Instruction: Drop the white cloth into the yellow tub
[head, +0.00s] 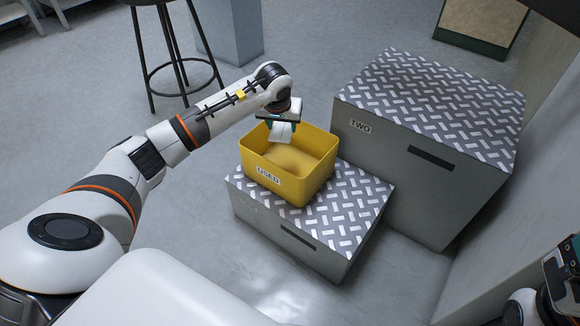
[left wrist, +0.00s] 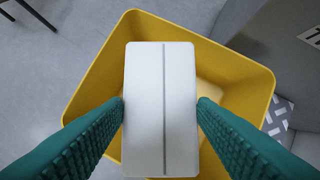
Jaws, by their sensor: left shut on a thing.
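The yellow tub (head: 312,180), with a label reading USED on its front, stands on the lower step. My left gripper (head: 281,122) is over the tub's far left part, pointing down. It is shut on the white cloth (head: 280,134), which looks like a folded block. In the left wrist view the cloth (left wrist: 145,100) is between the two green fingers, with the tub (left wrist: 97,75) around and below it. The cloth hides much of the tub's inside; the visible floor looks empty. My right gripper (head: 567,275) shows only in part at the right edge.
The lower step (head: 345,215) has a patterned top. A taller step (head: 430,95), labelled TWO, stands behind it to the right. A dark stool (head: 180,62) stands at the back left. A wall runs along the right. Grey floor is clear in front.

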